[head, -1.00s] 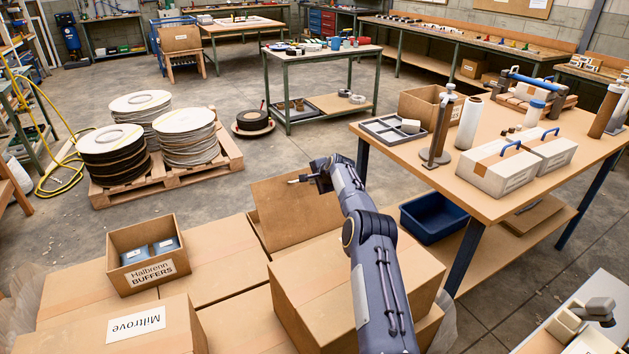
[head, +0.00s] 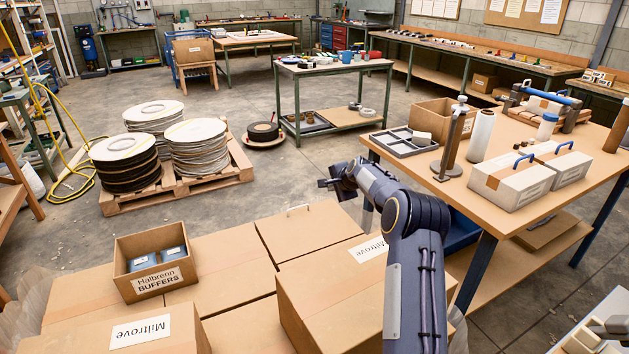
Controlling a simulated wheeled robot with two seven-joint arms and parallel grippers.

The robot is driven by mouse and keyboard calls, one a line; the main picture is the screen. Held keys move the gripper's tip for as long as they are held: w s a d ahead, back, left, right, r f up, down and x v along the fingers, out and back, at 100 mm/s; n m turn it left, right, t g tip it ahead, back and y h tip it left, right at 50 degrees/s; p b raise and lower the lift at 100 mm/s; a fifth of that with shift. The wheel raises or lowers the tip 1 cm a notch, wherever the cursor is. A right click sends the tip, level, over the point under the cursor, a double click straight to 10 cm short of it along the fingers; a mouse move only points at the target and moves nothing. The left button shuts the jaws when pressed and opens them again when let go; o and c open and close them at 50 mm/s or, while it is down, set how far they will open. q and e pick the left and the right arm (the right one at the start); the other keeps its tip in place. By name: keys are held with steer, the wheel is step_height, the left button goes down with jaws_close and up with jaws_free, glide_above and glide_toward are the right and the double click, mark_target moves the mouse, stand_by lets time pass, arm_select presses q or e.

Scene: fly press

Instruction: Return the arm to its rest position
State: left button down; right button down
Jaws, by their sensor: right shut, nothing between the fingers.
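My right arm reaches up from the bottom edge in the head view. Its gripper (head: 323,184) is dark, shut and empty, pointing left. It appears in front of the floor beyond the cardboard boxes and clear of the lid. A flat cardboard lid (head: 308,228) lies level among the boxes, with a small pale handle (head: 298,208) near its far edge.
An open box of buffers (head: 155,258) and a Miltrove box (head: 145,335) stand at the lower left. A wooden workbench (head: 490,215) stands close to the arm's right. Open floor lies beyond the boxes, with a pallet of discs (head: 178,196) at left.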

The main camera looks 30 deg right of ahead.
steer(key=s+a+r+n+g+y+p, duration=0.25)
steer(key=s+a+r+n, duration=0.65)
steer(key=s+a+r, duration=1.05)
steer(key=s+a+f+n, duration=0.3)
steer(key=s+a, duration=0.1)
steer(key=s, duration=0.5)
steer(key=s+a+f+n+g+y+p, duration=0.1)
steer(key=s+a+f+n, duration=0.1)
steer(key=s+a, duration=0.3)
steer(key=s+a+f+n+y, duration=0.1)
steer(key=s+a+f+n, duration=0.2)
steer(key=s, duration=1)
steer(key=shift+s+a+f+n+g+p, duration=0.3)
steer(key=shift+s+a+g+p, duration=0.1)
steer(key=shift+a, duration=0.85)
